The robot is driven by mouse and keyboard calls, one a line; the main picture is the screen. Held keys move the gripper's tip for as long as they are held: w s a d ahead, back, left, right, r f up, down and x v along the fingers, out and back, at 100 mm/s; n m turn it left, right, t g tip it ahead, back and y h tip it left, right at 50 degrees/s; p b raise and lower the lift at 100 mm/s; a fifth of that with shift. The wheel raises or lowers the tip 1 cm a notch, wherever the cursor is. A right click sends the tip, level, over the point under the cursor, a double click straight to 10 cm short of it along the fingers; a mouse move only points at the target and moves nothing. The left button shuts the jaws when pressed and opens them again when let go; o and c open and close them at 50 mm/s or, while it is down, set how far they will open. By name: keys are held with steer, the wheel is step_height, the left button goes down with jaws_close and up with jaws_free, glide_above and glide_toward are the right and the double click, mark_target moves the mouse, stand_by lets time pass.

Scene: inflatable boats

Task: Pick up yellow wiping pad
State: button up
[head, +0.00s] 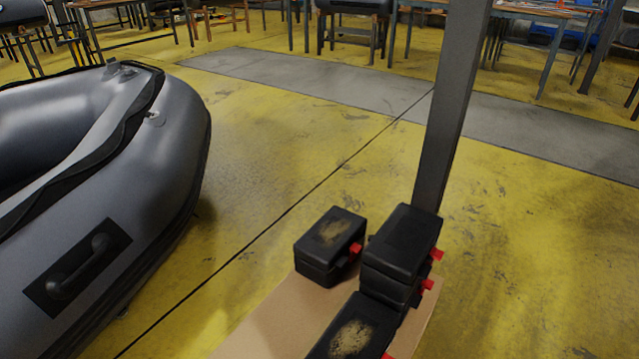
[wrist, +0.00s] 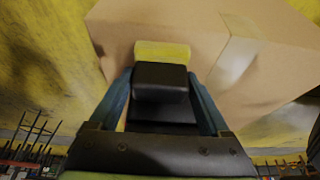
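In the wrist view, the yellow wiping pad (wrist: 162,51) shows as a short yellow band just past a black block (wrist: 160,83). I cannot tell whether the block is part of the pad. My gripper (wrist: 161,77) has one blue finger on each side of the block. The fingertips lie close to its sides, and contact is unclear. A cardboard box (wrist: 275,55) is behind the pad; whether the pad touches it is unclear. The head view shows neither my gripper nor the yellow pad.
In the head view, several black cases (head: 329,247) with red parts stand on a cardboard surface (head: 272,318), beside a grey post (head: 451,110). A grey inflatable boat (head: 160,170) is at left. Yellow floor (head: 285,150) is open between them. Tables (head: 545,20) stand far back.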

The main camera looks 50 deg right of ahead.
steer(key=c, duration=0.8)
steer(key=shift+o, duration=0.2)
steer(key=shift+r, duration=0.15)
step_height(320, 180, up, 10)
steer(key=p, duration=0.5)
steer(key=shift+p, duration=0.3)
